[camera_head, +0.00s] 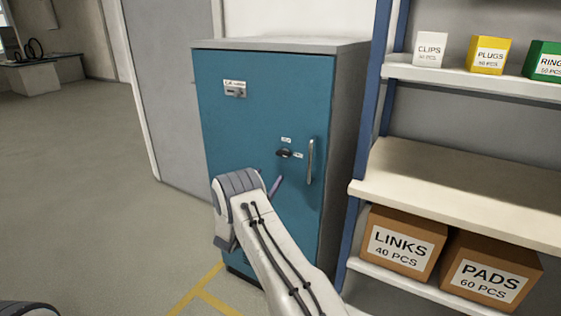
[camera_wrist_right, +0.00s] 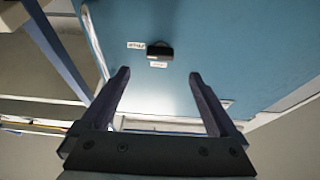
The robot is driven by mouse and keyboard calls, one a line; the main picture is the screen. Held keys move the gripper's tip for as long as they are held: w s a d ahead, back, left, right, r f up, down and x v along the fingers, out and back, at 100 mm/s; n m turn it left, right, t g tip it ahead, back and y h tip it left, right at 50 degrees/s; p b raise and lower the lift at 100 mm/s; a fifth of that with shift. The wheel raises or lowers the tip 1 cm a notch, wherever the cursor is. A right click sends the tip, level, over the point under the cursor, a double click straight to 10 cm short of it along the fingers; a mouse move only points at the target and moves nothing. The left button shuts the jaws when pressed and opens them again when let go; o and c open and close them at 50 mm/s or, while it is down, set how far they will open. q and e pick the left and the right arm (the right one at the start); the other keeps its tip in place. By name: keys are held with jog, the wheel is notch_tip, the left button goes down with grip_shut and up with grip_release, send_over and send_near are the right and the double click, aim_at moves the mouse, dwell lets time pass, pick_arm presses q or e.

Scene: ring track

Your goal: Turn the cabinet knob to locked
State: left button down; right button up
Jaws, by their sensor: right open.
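The blue cabinet (camera_head: 265,90) has a dark knob (camera_head: 284,153) on its door. The knob's bar looks roughly level, with one small white label above it and one to its right; their print is too small to read. My right gripper (camera_head: 277,184) is just below and in front of the knob, partly hidden by its own wrist. In the right wrist view, the open, empty fingers (camera_wrist_right: 159,75) point at the door. There the knob (camera_wrist_right: 160,52) shows beyond the fingertips, between their lines and apart from them. My left gripper is out of view.
An upright door handle (camera_head: 310,161) stands right of the knob. A shelf rack (camera_head: 460,190) with boxes, including LINKS (camera_head: 401,243) and PADS (camera_head: 490,276), stands close to the cabinet's right side. The floor (camera_head: 100,180) to the left is clear.

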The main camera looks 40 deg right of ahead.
aim_at(283, 153)
jog(key=p+x, duration=0.1)
jog(key=x, duration=0.9)
jog(key=shift+r, duration=0.1)
jog(key=c, duration=1.4)
